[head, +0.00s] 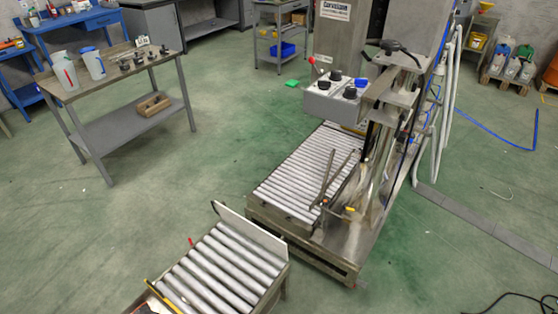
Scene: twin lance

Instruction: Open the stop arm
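A twin-lance filling machine stands right of centre over a roller conveyor (298,178). A thin metal arm (326,178) rises at a slant above the rollers near the lances. It looks like the stop arm, but its pivot and exact position are too small to make out. A grey control box (333,100) with black knobs sits above the conveyor. A lever with a red ball (313,61) sticks up at its left end. My gripper is not in view.
A second roller conveyor (222,268) with a pale upright side plate (250,231) stands in front. A workbench (122,100) with jugs stands at the left. Green floor is clear between bench and conveyors. A blue hose (500,137) and a dark cable (515,297) lie at the right.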

